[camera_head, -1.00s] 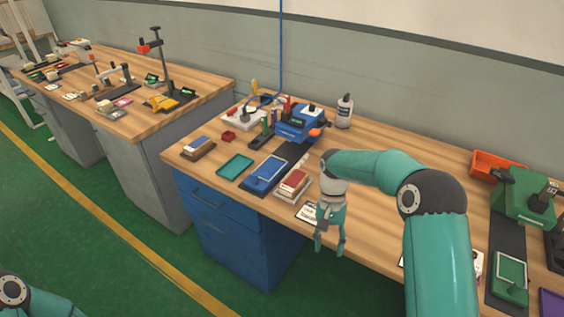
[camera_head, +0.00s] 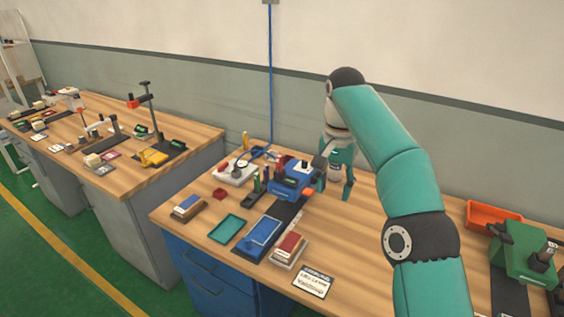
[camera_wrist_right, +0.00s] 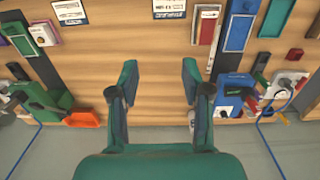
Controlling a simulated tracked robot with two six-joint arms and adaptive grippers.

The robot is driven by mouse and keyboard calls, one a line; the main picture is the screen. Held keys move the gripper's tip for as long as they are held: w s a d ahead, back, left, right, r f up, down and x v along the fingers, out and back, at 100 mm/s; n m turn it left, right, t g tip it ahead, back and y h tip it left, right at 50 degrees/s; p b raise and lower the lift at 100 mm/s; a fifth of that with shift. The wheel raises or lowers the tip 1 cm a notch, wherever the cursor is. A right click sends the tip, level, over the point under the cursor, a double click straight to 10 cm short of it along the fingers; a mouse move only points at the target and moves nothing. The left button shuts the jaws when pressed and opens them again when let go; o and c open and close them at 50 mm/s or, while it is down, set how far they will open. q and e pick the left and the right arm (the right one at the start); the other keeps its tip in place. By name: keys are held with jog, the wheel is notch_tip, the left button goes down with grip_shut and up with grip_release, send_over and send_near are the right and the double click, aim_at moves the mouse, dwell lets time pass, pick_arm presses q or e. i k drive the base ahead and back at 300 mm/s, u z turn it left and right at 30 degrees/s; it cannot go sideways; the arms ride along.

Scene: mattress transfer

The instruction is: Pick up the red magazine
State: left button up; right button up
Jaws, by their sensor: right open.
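The red magazine (camera_head: 290,243), a small block with a red top, lies on a light tray on the wooden bench, right of the blue tray. In the right wrist view the red magazine (camera_wrist_right: 208,30) is near the top, right of centre, beyond the right fingertip. My right gripper (camera_head: 335,188) is open and empty above the back of the bench, beside the blue machine. In the wrist view its two fingers (camera_wrist_right: 159,78) are spread apart over bare wood, clear of the magazine. My left gripper is out of view.
The blue machine (camera_head: 292,180) stands behind the blue tray (camera_head: 263,232). A teal tray (camera_head: 227,229) and a block with a blue top (camera_head: 187,205) lie to the left. A white label card (camera_head: 313,282) lies in front. An orange bin (camera_head: 492,215) and green machine (camera_head: 527,250) stand right.

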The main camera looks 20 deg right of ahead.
aim_at(280, 159)
jog(key=i, duration=1.3)
jog(key=u, duration=0.1)
